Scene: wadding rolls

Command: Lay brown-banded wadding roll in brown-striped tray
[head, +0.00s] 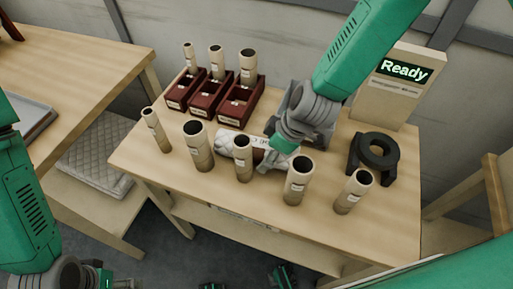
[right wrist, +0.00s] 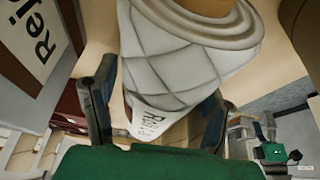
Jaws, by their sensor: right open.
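A white quilted wadding roll (head: 238,146) lies on its side near the table's middle, with a brown patch towards its right end. My right gripper (head: 280,148) is over that right end; my own wrist hides part of it. In the right wrist view, a white quilted surface (right wrist: 175,85) with small lettering lies between the two spread fingers of my right gripper (right wrist: 158,95). Three dark red trays (head: 238,112) stand at the table's back left; I cannot make out their stripes. My left gripper (head: 105,278) is only partly in view at the bottom left.
Several upright tubes, such as the middle one (head: 243,160), stand along the table's front, close to the roll. More tubes stand at the trays. A black ring-shaped stand (head: 376,150) and a "Ready" sign (head: 402,71) are at the right.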

